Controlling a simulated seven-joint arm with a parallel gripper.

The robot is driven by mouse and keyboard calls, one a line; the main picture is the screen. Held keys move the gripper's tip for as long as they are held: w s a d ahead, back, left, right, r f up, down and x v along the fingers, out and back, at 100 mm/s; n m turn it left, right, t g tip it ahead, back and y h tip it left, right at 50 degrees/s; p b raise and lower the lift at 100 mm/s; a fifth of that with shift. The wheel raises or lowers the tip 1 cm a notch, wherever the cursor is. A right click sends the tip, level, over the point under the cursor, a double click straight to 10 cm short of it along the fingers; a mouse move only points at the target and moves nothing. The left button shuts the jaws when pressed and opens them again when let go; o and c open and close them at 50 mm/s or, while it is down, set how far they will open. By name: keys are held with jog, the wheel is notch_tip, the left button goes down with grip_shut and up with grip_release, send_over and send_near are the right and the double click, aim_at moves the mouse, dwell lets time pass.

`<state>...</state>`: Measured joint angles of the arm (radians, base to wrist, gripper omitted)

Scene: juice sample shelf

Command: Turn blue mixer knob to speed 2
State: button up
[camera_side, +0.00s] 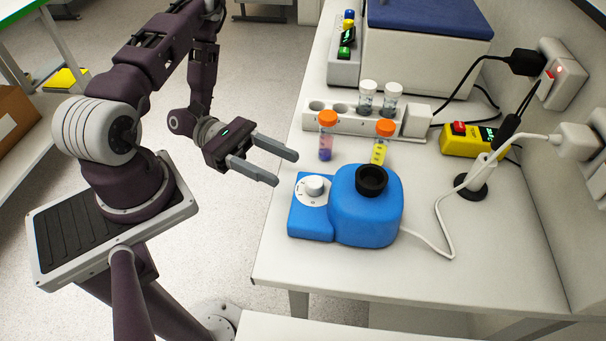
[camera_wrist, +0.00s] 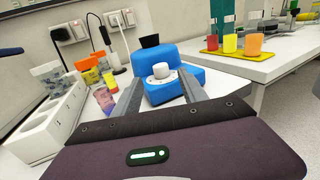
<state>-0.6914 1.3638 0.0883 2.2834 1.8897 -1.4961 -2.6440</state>
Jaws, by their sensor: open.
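The blue mixer (camera_side: 368,207) stands near the left front edge of the white bench, with a black cup holder (camera_side: 371,180) on top. Its white round knob (camera_side: 315,187) sits on a white dial with small marks that are too small to read. In the wrist view the blue mixer (camera_wrist: 180,84) and its knob (camera_wrist: 161,70) show between my fingers, further ahead. My gripper (camera_side: 283,168) is open and empty, left of and behind the knob in the side view, apart from it. The fingers also show in the wrist view (camera_wrist: 161,95).
Two orange-capped tubes (camera_side: 326,137) (camera_side: 381,143) stand behind the mixer, before a white rack (camera_side: 345,122) with two white-capped vials. A white cable (camera_side: 448,225) runs right from the mixer. A yellow box (camera_side: 468,140) stands at the right. The front bench is clear.

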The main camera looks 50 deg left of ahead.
aim_at(308, 180)
jog(key=x, duration=0.6)
grip_shut()
